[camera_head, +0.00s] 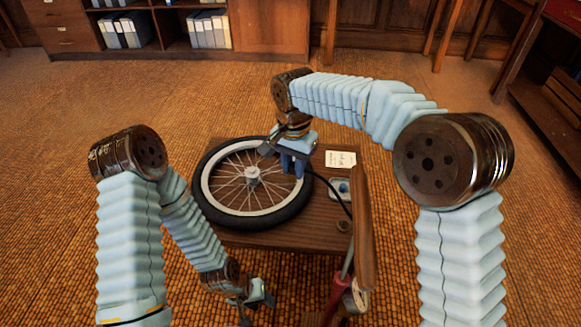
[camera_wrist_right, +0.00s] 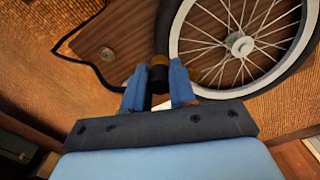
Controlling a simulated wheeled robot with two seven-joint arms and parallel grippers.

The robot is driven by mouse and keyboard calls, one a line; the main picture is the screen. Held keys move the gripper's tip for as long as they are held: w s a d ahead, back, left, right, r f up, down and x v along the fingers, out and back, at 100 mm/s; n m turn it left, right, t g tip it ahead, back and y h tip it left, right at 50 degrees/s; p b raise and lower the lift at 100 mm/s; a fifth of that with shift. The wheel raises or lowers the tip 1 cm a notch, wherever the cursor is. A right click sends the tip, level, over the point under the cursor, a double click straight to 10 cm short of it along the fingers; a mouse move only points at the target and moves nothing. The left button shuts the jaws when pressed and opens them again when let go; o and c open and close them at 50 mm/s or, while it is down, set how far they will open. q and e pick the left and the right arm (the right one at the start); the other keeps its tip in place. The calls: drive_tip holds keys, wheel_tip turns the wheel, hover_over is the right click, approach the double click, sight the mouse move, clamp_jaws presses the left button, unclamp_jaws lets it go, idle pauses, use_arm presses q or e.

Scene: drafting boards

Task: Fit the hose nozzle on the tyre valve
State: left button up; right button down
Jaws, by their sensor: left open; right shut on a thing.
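The wheel with its black tyre (camera_head: 212,215) lies flat on a small wooden table (camera_head: 290,238). My right gripper (camera_head: 297,172) is shut on the hose nozzle at the tyre's right edge. In the right wrist view, the dark nozzle with a brass-coloured ring (camera_wrist_right: 159,72) sits between the blue fingers, close beside the tyre (camera_wrist_right: 172,30). The tyre valve cannot be made out, and I cannot tell whether the nozzle touches it. A black hose (camera_head: 333,188) runs from the nozzle towards the table's right side. My left gripper (camera_head: 256,304) is open and empty, low in front of the table.
A white note (camera_head: 340,159) and a small tray with a blue item (camera_head: 335,188) lie on the table's right side. A brown upright piece (camera_head: 363,235) and a red cylinder with a gauge (camera_head: 338,290) stand at its right front. Shelves (camera_head: 180,30) line the back; open floor surrounds the table.

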use_arm(q)
drive_tip(key=shift+r+p, duration=0.65)
drive_tip(key=shift+r, duration=0.4)
use_arm(e)
drive_tip(key=w+a, duration=0.1)
drive_tip(key=w, duration=1)
drive_tip(key=shift+w+a, duration=0.3)
drive_tip(key=shift+a, duration=0.05)
use_arm(q)
drive_tip(key=shift+f, duration=0.1)
use_arm(e)
drive_tip(key=shift+f, duration=0.1)
drive_tip(key=shift+f+b, duration=1.95)
drive_tip(key=shift+f, duration=1.35)
use_arm(q)
wheel_tip(320, 180, down, 4)
drive_tip(key=shift+r, duration=0.1)
use_arm(e)
drive_tip(key=shift+f, duration=0.2)
use_arm(q)
drive_tip(key=shift+f+b, duration=0.35)
use_arm(e)
drive_tip(key=shift+f, duration=1.35)
drive_tip(key=c, duration=0.8)
unclamp_jaws()
drive_tip(key=shift+c, duration=0.2)
